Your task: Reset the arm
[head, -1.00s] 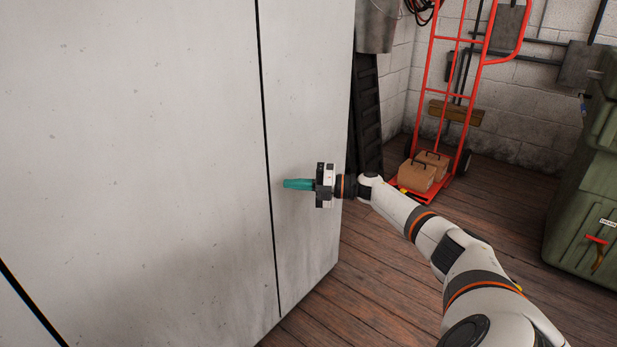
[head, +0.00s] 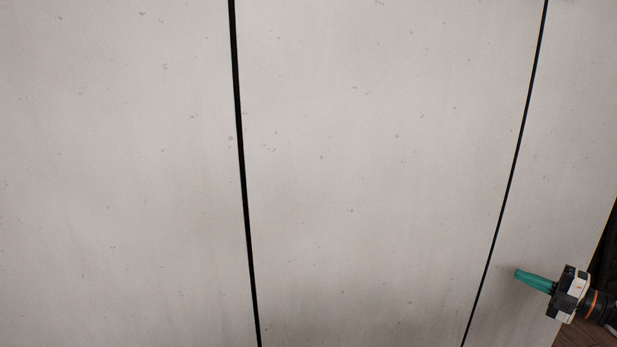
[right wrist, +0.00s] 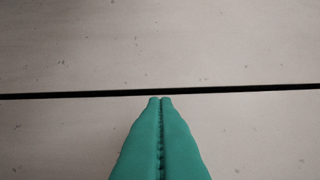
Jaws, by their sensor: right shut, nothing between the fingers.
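My right gripper (head: 520,274) is at the lower right of the head view, in front of a pale grey panelled surface (head: 370,150). Its green fingers point left toward a dark vertical seam (head: 505,200). In the right wrist view the two green fingers (right wrist: 160,100) are pressed together with nothing between them. Their tips appear just below a dark seam (right wrist: 240,89) in that view. I cannot tell whether they touch the panel. My left gripper is in neither view.
The pale panels fill nearly all of the head view, with a second dark seam (head: 241,170) left of the middle. A sliver of brown wooden floor (head: 580,335) shows at the lower right corner.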

